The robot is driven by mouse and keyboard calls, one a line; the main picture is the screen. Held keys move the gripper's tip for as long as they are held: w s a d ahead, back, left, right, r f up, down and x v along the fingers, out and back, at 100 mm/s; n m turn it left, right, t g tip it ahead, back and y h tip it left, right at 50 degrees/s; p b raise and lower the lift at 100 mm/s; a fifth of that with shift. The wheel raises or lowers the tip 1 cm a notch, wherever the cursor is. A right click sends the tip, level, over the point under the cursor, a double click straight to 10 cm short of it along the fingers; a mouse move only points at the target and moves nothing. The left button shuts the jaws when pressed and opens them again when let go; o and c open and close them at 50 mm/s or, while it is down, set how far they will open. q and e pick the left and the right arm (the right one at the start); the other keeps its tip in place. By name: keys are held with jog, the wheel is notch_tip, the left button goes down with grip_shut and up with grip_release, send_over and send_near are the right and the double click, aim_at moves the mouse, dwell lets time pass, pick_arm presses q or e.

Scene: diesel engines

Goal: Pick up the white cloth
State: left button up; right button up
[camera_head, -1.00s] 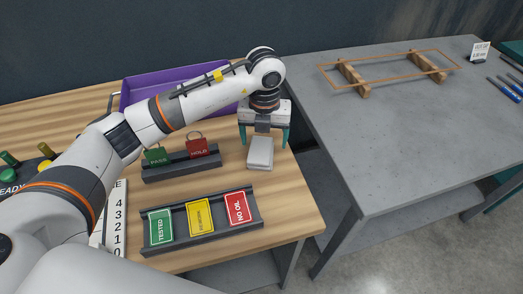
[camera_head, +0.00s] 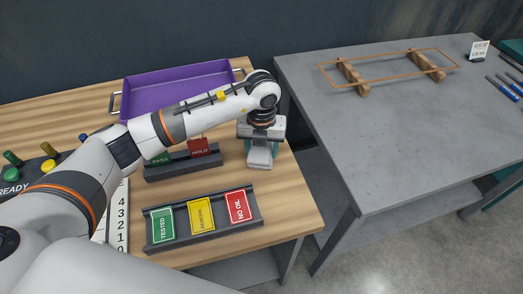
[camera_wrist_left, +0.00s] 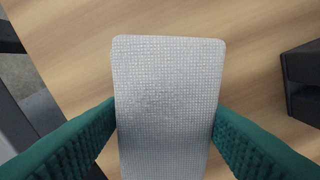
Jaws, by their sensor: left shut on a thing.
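The white cloth (camera_head: 260,157) is a folded, pale grey-white woven block near the right edge of the wooden table in the head view. In the left wrist view the cloth (camera_wrist_left: 168,100) fills the middle, with its waffle-like weave showing. My left gripper (camera_head: 262,150) points down over it. Its green fingers press against both long sides of the cloth, and the gripper (camera_wrist_left: 165,130) is shut on it. I cannot tell whether the cloth touches the tabletop. My right gripper is not in view.
A dark rack with green and red tags (camera_head: 181,165) stands just left of the cloth. A tray of TESTED, yellow and NO OIL cards (camera_head: 203,218) lies in front. A purple bin (camera_head: 160,92) is behind. A grey table (camera_head: 400,130) stands to the right across a gap.

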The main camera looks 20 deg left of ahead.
pick_arm(q)
jog(key=shift+r, duration=0.1)
notch_tip(320, 180, up, 10)
jog(key=shift+f+b, duration=0.1)
jog(key=shift+b, duration=0.7)
jog(key=o, duration=0.3)
jog(key=shift+c, duration=0.6)
